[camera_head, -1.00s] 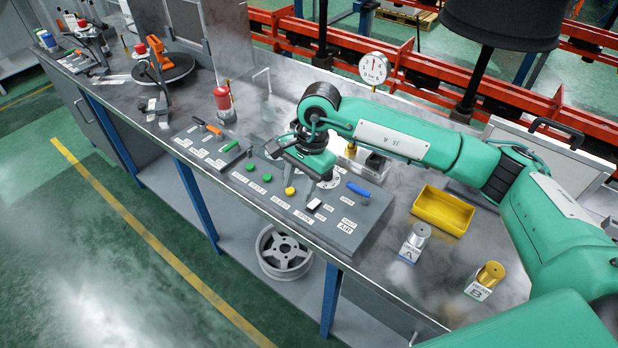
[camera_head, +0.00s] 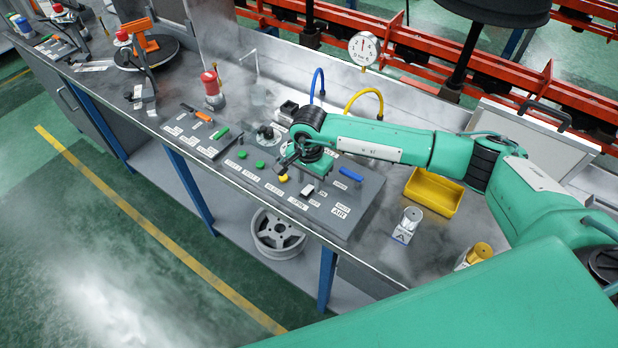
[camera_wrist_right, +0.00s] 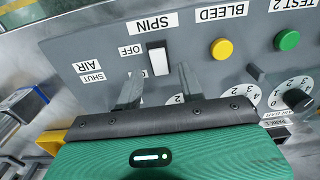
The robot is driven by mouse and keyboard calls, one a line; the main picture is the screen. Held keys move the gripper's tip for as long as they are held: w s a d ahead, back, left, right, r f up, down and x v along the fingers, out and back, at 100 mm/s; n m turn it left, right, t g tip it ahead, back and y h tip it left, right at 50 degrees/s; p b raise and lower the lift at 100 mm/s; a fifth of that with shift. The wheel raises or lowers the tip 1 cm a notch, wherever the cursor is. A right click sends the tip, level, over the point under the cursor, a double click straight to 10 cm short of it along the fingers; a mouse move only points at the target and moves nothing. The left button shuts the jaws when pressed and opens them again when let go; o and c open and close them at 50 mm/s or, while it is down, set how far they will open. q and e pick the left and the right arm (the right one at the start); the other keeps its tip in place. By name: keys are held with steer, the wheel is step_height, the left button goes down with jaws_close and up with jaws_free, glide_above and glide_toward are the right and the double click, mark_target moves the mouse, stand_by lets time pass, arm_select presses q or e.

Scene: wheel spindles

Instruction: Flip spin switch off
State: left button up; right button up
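The spin switch is a small white rocker in a dark frame on the grey control panel (camera_head: 350,208). In the head view the switch (camera_head: 306,191) sits near the panel's front edge, right of the yellow button. In the right wrist view the switch (camera_wrist_right: 158,58) stands upright beneath an upside-down SPIN label, with OFF (camera_wrist_right: 130,49) to its left. My right gripper (camera_wrist_right: 158,86) is open and empty, its two fingertips apart on either side of the switch's lower end. I cannot tell whether they touch the panel. My left gripper is not in view.
The yellow bleed button (camera_wrist_right: 222,48) and a green button (camera_wrist_right: 287,40) lie beside the switch. A dial knob (camera_wrist_right: 298,99) sits near the gripper.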

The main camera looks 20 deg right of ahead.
steer(key=shift+f, duration=0.6)
jaws_close()
steer(key=shift+a+f+b, duration=0.1)
steer(key=shift+f+b, duration=0.1)
steer(key=shift+b, duration=0.35)
steer(key=t+h+b, duration=0.1)
steer(key=b, duration=0.1)
steer(key=t+h+b, duration=0.1)
steer(key=b, duration=0.1)
steer(key=shift+s+a+h, duration=0.2)
steer(key=shift+a+h, duration=0.1)
steer(key=shift+s+r+h+b, duration=0.1)
steer(key=shift+h+b, duration=0.2)
steer(key=shift+b, duration=0.05)
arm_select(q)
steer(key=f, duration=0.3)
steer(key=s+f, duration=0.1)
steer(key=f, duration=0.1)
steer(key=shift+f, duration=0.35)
arm_select(e)
steer(key=shift+r+t, duration=0.1)
steer(key=shift+t, duration=0.2)
